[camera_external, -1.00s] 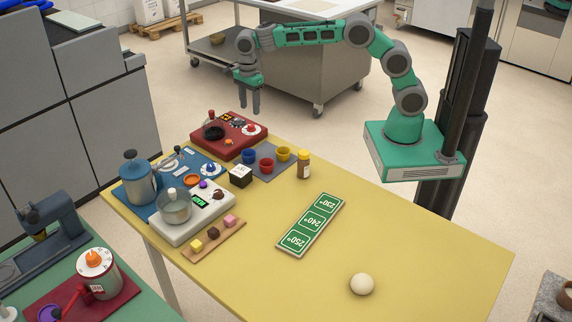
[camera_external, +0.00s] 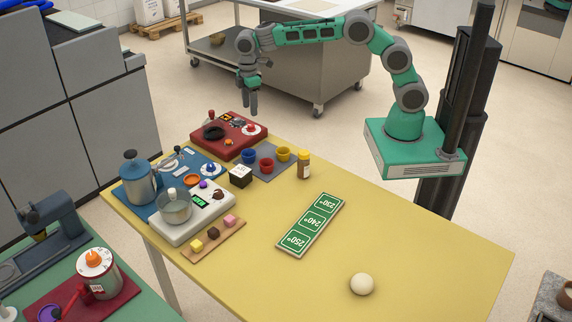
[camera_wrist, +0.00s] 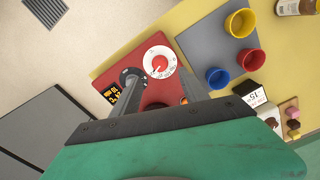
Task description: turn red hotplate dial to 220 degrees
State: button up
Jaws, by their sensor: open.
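The red hotplate (camera_external: 230,150) sits at the far left end of the yellow table. Its dial (camera_external: 251,128) is a red knob on a white disc, near the plate's right corner. In the wrist view the dial (camera_wrist: 159,62) lies ahead of the fingers, with marks around its rim too small to read. My gripper (camera_external: 252,108) is open and empty, above the hotplate and apart from it. In the wrist view my gripper's fingers (camera_wrist: 158,82) point toward the dial from either side; the hand hides part of the hotplate.
Blue, red and yellow cups stand on a grey mat (camera_external: 278,167) beside the hotplate. A black-and-white cube (camera_external: 240,176), a brown jar (camera_external: 303,165) and a scale with a pot (camera_external: 174,207) stand near. A green sign board (camera_external: 311,225) lies mid-table; the right side is mostly clear.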

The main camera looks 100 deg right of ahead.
aim_at(249, 123)
jog(key=shift+f+n, duration=0.1)
jog(key=shift+n, duration=1.1)
notch_tip(249, 123, down, 8)
jog(key=shift+r+p, duration=0.2)
jog(key=shift+p, duration=0.35)
grip_shut()
